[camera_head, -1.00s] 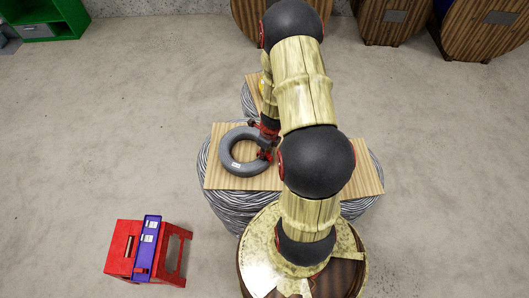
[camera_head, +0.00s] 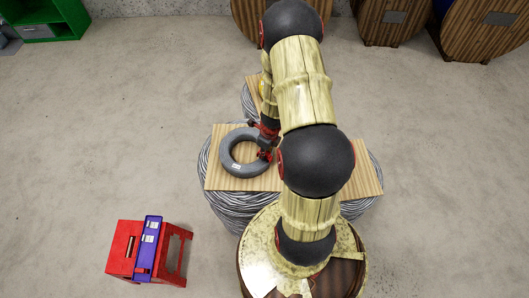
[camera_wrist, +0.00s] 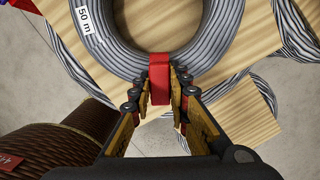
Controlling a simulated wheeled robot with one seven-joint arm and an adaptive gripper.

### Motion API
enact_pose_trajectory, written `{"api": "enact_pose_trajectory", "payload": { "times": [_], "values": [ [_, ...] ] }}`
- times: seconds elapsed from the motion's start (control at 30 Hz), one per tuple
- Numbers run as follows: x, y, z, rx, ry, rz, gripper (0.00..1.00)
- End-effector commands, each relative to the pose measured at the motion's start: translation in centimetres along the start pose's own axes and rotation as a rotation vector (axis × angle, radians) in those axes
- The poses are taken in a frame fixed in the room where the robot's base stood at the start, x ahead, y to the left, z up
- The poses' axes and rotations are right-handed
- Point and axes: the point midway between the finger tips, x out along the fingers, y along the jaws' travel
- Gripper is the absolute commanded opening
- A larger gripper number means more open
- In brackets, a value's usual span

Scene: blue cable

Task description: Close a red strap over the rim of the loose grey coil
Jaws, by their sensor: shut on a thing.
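The grey coil (camera_head: 229,159) lies flat on a wooden board (camera_head: 216,181) and carries a white label, which reads "50 m" in the wrist view. A red strap (camera_wrist: 160,78) sits at the coil's rim in the wrist view, across its near edge. My gripper (camera_wrist: 161,86) is shut on the red strap, with one finger on each side of it. In the head view my gripper (camera_head: 266,146) is at the coil's right side, partly hidden by my arm. The strap's underside is hidden, so I cannot tell whether its ends meet.
The board rests on large bundles of grey cable (camera_head: 232,205). A red stool with a blue item (camera_head: 148,250) stands at the lower left. Wooden cable drums (camera_head: 387,22) and a green shelf (camera_head: 66,18) are at the back. Open concrete floor surrounds the bundles.

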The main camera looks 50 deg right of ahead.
Motion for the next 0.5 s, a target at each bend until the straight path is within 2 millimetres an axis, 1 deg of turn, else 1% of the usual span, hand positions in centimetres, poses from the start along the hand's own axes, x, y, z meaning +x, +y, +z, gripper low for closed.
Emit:
{"api": "enact_pose_trajectory", "payload": {
  "times": [0.23,0.5],
  "values": [
    [-0.74,0.0,0.09,0.0,0.0,0.0,0.06],
    [-0.78,0.01,0.09,0.0,0.0,0.0,0.06]
  ]
}}
